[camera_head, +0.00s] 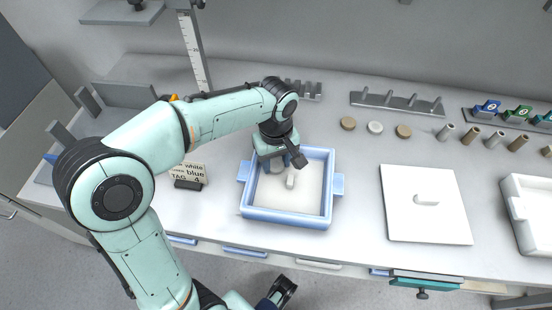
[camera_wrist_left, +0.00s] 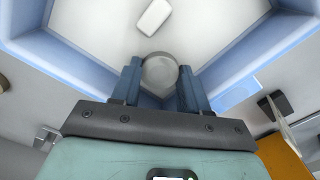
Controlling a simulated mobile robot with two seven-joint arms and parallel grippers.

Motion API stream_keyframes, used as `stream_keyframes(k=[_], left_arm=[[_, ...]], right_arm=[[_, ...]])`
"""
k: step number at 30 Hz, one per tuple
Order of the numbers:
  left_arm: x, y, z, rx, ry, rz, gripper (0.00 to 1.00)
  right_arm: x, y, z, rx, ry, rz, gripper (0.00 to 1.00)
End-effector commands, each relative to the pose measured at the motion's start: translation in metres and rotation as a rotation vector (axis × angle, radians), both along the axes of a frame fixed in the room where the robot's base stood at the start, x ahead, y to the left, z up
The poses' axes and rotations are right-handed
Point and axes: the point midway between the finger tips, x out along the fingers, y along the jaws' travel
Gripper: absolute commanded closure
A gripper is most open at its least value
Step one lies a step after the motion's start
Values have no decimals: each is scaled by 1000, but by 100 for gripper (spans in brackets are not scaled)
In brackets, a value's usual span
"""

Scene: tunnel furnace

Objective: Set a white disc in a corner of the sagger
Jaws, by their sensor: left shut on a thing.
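The sagger (camera_head: 317,219) is a blue square tray with a pale floor and side lugs; its walls also show in the left wrist view (camera_wrist_left: 72,62). In the left wrist view the gripper (camera_wrist_left: 160,84) is shut on a pale round disc (camera_wrist_left: 160,70), close to where two walls meet. In the head view the gripper hides the disc. Whether the disc touches the floor is not clear. A small white block (camera_head: 290,181) lies on the sagger floor. My right gripper (camera_head: 283,291) is partly visible at the bottom edge.
A white disc (camera_head: 375,127) lies between two tan discs (camera_head: 348,123) (camera_head: 403,131) at the back. A white lid with a handle (camera_head: 428,226) lies right of the sagger. A small sign (camera_head: 188,172) stands to its left. Several cylinders stand at the right.

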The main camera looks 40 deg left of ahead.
Motion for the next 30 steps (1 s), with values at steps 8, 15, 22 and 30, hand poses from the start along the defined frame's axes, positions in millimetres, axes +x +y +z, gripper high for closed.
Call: stream_keyframes(k=[8,15,22,30], left_arm=[[0,0,0,0,1,1,26],[0,0,0,1,2,1,26],[1,1,23,1,-4,1,26],[1,0,88,0,-4,0,26]], right_arm=[[0,0,0,0,0,0,57],[1,0,0,-1,-4,-1,57],[10,0,10,-4,-32,-5,57],[4,0,22,1,-8,0,57]])
